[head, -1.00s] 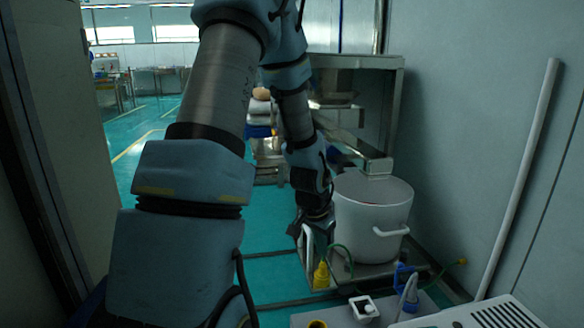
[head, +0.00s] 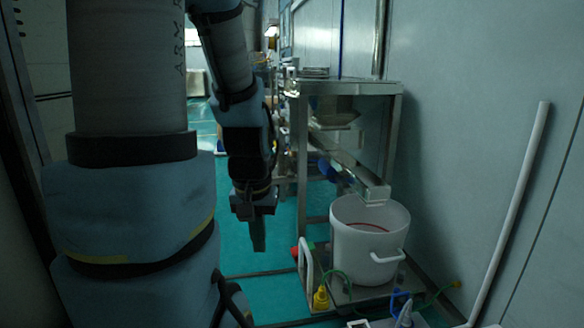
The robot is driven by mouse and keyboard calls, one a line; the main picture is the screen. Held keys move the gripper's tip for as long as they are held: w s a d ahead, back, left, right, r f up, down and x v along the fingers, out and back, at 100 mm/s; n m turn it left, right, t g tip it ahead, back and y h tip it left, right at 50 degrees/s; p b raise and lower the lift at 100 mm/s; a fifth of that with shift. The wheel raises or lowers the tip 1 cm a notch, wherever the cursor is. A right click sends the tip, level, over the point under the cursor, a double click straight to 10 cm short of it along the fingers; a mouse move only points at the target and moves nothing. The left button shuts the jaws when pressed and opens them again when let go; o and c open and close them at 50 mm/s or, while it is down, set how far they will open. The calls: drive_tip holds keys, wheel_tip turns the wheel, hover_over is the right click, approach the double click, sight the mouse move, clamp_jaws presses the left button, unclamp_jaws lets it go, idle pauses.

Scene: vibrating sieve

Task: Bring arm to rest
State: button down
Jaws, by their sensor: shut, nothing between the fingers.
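My gripper (head: 258,236) hangs at the end of my arm, pointing down over the green floor. Its fingers are shut with nothing between them. It is left of the white bucket (head: 352,240) and apart from it in the picture. My large arm links fill the left of the view and hide what lies behind them.
A yellow bottle (head: 321,298) stands in front. The wall (head: 470,120) closes the right.

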wheel_tip(320, 180, up, 30)
drive_tip(key=p, duration=2.7)
drive_tip(key=shift+f+p, duration=0.15)
drive_tip(key=shift+p, duration=0.15)
drive_tip(key=c, duration=1.6)
unclamp_jaws()
